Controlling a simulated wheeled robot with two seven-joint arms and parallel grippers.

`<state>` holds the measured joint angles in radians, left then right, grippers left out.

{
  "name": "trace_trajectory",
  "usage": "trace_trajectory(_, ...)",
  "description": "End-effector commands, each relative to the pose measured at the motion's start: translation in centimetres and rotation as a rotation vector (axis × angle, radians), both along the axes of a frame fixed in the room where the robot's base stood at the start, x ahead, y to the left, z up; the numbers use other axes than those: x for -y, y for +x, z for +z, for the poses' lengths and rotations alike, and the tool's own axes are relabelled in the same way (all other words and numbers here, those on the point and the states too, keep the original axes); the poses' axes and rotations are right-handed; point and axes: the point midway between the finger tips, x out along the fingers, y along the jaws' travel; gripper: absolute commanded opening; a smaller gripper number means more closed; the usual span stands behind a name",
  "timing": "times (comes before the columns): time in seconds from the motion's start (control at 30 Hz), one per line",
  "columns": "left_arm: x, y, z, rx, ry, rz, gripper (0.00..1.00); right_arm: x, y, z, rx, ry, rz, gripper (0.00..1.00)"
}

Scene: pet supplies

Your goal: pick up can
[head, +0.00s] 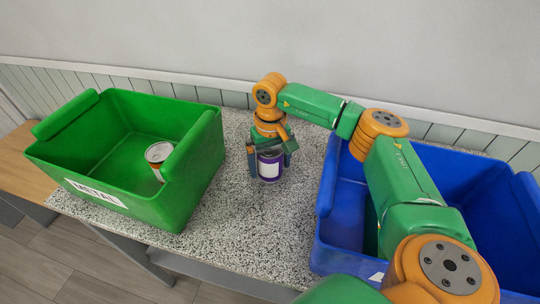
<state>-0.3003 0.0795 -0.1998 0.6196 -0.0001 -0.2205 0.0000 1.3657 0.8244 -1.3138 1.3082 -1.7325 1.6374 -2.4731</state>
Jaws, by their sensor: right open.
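A purple can with a white label (270,166) stands upright on the speckled table, between the two bins. My right gripper (269,158) is above it, pointing down, with its fingers on either side of the can's upper part. The jaws are open, and I cannot tell whether a finger touches the can. Another can, with a red-orange and white side (159,153), is inside the green bin. My left gripper is not in view.
The green bin (190,190) with a "METAL" label stands on the left of the speckled table (240,235). A blue bin (327,235) stands on the right, partly hidden behind my right arm. A wall runs behind. The table's middle front is clear.

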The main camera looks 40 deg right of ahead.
Motion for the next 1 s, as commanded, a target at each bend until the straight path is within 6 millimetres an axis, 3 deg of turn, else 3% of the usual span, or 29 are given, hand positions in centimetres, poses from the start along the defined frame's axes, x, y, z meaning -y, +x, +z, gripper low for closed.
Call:
trace_trajectory(0.23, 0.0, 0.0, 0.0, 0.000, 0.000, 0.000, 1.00, 0.0, 0.0, -0.5, 0.001, 0.001, 0.000, 1.00)
trace_trajectory(0.5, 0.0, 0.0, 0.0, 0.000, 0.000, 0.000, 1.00, 0.0, 0.0, -0.5, 0.001, 0.001, 0.000, 0.27)
trace_trajectory(0.8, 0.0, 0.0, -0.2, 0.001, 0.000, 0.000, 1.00, 0.0, 0.1, 0.1, 0.003, 0.000, 0.000, 0.26)
trace_trajectory(1.0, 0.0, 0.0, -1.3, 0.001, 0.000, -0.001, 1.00, 0.0, 0.2, 4.5, 0.009, 0.001, 0.000, 0.26)
